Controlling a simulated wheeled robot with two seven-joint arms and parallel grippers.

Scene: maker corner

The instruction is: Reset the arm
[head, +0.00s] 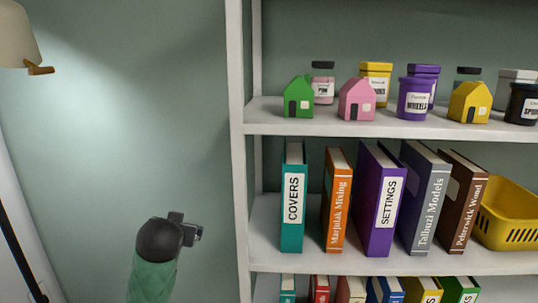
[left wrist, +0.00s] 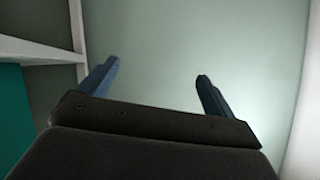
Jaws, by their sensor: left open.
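My left arm (head: 154,275), with a green sleeve and a dark wrist, rises at the lower left of the head view. It is in front of the bare wall, left of the shelf unit. My right gripper is not in view.
A white shelf unit (head: 236,160) stands to the right. It holds toy houses and jars above, and upright books and a yellow basket (head: 505,215) below. A lamp (head: 18,35) hangs at the upper left. The wall (head: 120,130) between is clear.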

